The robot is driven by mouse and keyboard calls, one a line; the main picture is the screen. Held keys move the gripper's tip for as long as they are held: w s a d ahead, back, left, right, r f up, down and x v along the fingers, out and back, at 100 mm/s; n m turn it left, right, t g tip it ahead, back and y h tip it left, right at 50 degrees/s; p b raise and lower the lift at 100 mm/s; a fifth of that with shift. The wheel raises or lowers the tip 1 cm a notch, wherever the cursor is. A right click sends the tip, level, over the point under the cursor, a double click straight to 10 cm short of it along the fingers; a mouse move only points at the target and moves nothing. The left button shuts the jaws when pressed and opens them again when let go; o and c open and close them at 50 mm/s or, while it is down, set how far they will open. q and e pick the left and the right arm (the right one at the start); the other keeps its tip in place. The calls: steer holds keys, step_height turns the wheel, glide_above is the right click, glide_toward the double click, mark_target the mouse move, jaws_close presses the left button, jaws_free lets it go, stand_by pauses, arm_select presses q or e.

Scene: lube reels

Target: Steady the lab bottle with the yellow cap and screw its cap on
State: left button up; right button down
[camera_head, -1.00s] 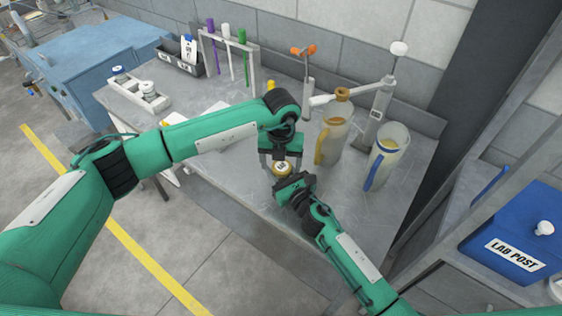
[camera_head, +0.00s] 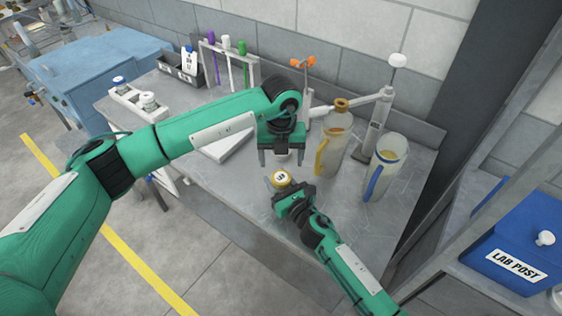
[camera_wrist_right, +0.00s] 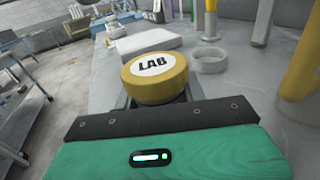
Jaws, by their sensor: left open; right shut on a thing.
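The yellow cap (camera_head: 281,178) with a white LAB disc sits level on top of the lab bottle at the bench's front edge. It also shows large in the right wrist view (camera_wrist_right: 156,77). The bottle's body is mostly hidden under the cap and behind my gripper. My right gripper (camera_head: 280,191) is shut on the bottle, below the cap. My left gripper (camera_head: 282,162) is open, fingers pointing down, just behind and above the cap and apart from it. Whether the cap is fully tight cannot be seen.
A jug with a yellow handle (camera_head: 334,138) and one with a blue handle (camera_head: 386,166) stand to the right. A low pale ring (camera_wrist_right: 210,61) lies behind the cap. A rack with coloured tubes (camera_head: 229,66) stands at the back. The bench's front right is clear.

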mark_target(281, 177)
arm_select(q)
steer(key=shift+r+n, duration=0.8)
steer(key=shift+f, duration=4)
steer(key=c, duration=1.2)
steer(key=m, duration=0.6)
steer(key=shift+m, duration=0.4)
